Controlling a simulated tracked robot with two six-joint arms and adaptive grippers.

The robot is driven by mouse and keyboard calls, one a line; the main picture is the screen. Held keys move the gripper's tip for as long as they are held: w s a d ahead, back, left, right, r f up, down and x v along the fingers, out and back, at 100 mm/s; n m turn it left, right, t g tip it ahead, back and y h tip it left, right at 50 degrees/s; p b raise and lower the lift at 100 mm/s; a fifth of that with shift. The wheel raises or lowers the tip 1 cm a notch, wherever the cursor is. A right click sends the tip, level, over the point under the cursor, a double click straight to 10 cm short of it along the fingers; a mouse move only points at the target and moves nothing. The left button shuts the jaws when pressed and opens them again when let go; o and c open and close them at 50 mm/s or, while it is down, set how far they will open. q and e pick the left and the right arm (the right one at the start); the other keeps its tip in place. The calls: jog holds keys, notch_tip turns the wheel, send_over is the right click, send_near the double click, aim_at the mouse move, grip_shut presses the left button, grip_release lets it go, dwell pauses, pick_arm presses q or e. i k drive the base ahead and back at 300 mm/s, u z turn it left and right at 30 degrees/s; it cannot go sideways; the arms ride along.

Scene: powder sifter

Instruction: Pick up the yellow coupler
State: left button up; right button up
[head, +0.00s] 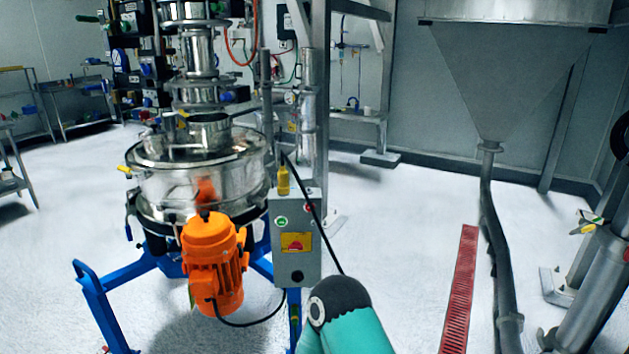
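A small upright yellow piece that looks like the yellow coupler (283,180) is at the top of the grey control box in the head view. It is small in the picture, and I cannot tell whether it rests on the box or stands just behind its top edge. The grey control box (296,262) carries a green button, a red button on a yellow plate and a dark knob. A teal and black link of my own arm shows at the bottom middle, in front of and below the box. Neither of my grippers is in view.
The steel sifter (200,190) stands on a blue frame (104,306) left of the box, with an orange motor (213,268) in front. A thin black cable (318,222) runs past the box. A large hopper (505,75) and red floor grate (460,290) are right. Floor between is open.

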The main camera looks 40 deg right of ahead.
aim_at(283, 187)
jog(key=z, duration=0.65)
jog(key=i, duration=1)
jog(key=z, duration=0.05)
